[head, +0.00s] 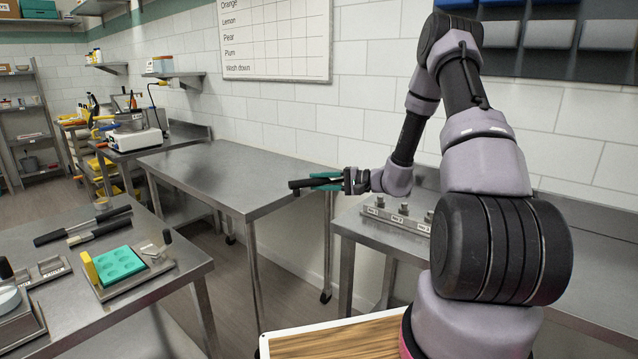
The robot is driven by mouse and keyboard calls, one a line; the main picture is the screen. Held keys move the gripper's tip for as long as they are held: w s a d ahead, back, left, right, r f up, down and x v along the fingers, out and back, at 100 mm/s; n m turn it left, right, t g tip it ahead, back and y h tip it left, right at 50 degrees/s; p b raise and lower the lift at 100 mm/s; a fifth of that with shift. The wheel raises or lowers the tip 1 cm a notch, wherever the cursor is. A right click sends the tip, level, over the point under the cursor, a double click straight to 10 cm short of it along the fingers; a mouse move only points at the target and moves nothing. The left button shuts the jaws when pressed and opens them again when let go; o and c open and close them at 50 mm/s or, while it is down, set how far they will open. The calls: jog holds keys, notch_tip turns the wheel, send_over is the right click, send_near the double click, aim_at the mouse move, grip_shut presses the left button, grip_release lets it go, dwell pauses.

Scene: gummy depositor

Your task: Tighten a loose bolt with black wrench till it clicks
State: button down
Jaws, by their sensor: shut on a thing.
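My gripper (346,182) is raised in the middle of the head view, shut on the black wrench (300,184). The wrench's black bar sticks out to the left, roughly level, with teal pieces beside it; its far end and jaw are hard to make out. A metal bolt strip (394,221) with small labels lies on the right steel table. Several bolts stand on it, among them a left one (380,201), a middle one (403,209) and one near my arm (428,216). I cannot tell which is loose. The wrench is apart from them, to their left and higher.
A bare steel table (225,172) stands along the wall. The left table (150,283) carries black-handled tools (82,230), a teal mould (118,264) and metal stands. A wooden-topped surface (340,345) is at the bottom. A gap of floor separates the tables.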

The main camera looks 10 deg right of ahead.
jog(key=shift+f, duration=2.2)
jog(key=shift+d+f, duration=0.1)
